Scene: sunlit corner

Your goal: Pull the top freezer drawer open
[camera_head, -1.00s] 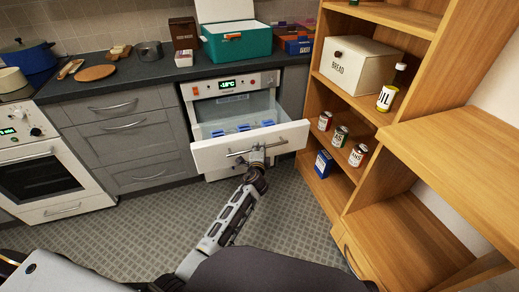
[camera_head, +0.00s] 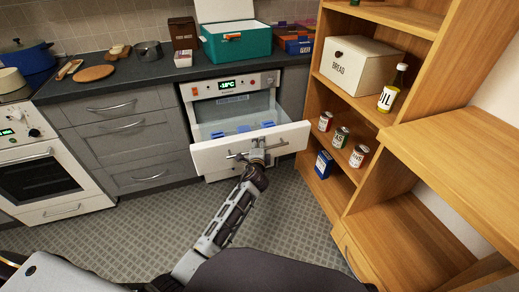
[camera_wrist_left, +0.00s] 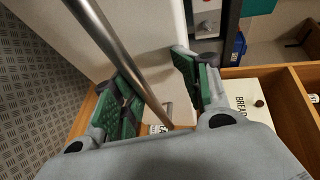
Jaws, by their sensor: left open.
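The top freezer drawer (camera_head: 215,155) stands pulled out from the white freezer (camera_head: 232,87) under the counter, with its white front towards me. Blue items (camera_head: 243,128) lie inside it. Its metal bar handle (camera_head: 283,145) runs across the front. My left gripper (camera_head: 257,153) is at the middle of the handle. In the left wrist view, the handle bar (camera_wrist_left: 112,38) passes between the two green-padded fingers of my left gripper (camera_wrist_left: 160,88), which are spread apart. My right gripper is not in view.
A wooden shelf unit (camera_head: 345,190) stands close on the right, with a bread box (camera_head: 357,72) and several cans. Grey drawers (camera_head: 128,145) and a white oven (camera_head: 45,180) are on the left. The tiled floor (camera_head: 130,225) before them is clear.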

